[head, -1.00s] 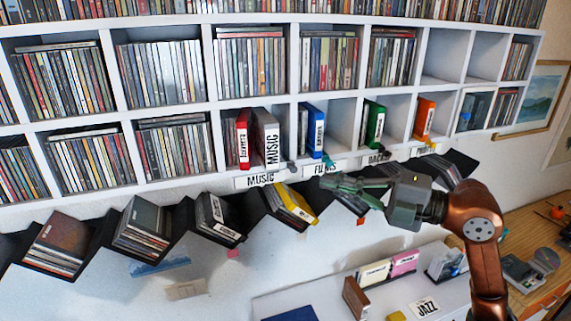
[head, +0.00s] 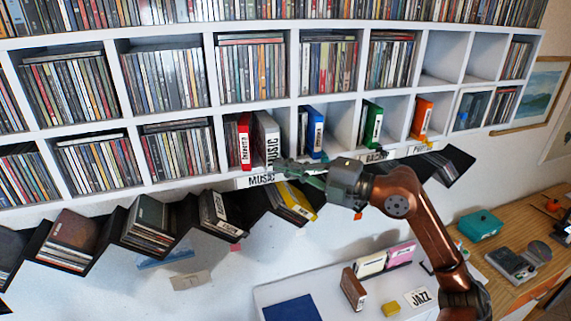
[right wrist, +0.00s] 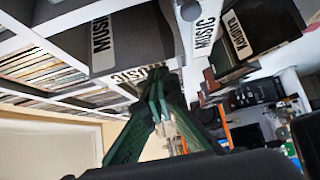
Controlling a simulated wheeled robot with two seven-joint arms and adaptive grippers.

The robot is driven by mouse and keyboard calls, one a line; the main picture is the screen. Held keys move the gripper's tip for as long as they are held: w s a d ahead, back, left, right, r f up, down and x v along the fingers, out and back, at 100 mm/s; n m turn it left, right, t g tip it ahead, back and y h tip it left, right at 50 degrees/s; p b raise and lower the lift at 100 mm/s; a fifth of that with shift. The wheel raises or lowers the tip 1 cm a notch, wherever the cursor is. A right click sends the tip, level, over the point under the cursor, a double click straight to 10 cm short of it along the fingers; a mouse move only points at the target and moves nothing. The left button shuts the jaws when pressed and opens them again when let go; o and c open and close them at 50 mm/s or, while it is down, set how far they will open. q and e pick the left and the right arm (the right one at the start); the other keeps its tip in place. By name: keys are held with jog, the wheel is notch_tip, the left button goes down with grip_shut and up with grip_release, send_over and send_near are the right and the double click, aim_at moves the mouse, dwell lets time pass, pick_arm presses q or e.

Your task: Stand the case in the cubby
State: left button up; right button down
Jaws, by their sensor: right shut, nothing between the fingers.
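A grey case marked MUSIC (head: 267,138) stands roughly upright in the cubby above the MUSIC label (head: 262,182). A red case (head: 244,141) stands just left of it. My right gripper (head: 282,164) is shut and empty, its tips at the lower front edge of the grey case. I cannot tell whether they touch it. In the right wrist view the shut fingers (right wrist: 160,98) point toward dark faces with MUSIC lettering, close ahead. The gripper hides part of the cubby's front lip. My left gripper is not in view.
Blue (head: 315,131), green (head: 372,126) and orange (head: 421,119) cases stand in cubbies to the right. Angled black holders with cases, one yellow (head: 296,204), hang below.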

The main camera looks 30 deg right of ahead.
jog(key=w, duration=0.1)
jog(key=w+d, duration=0.1)
jog(key=w, duration=0.1)
jog(key=shift+w+p, duration=0.3)
jog(key=shift+p, duration=0.1)
jog(key=shift+s, duration=0.1)
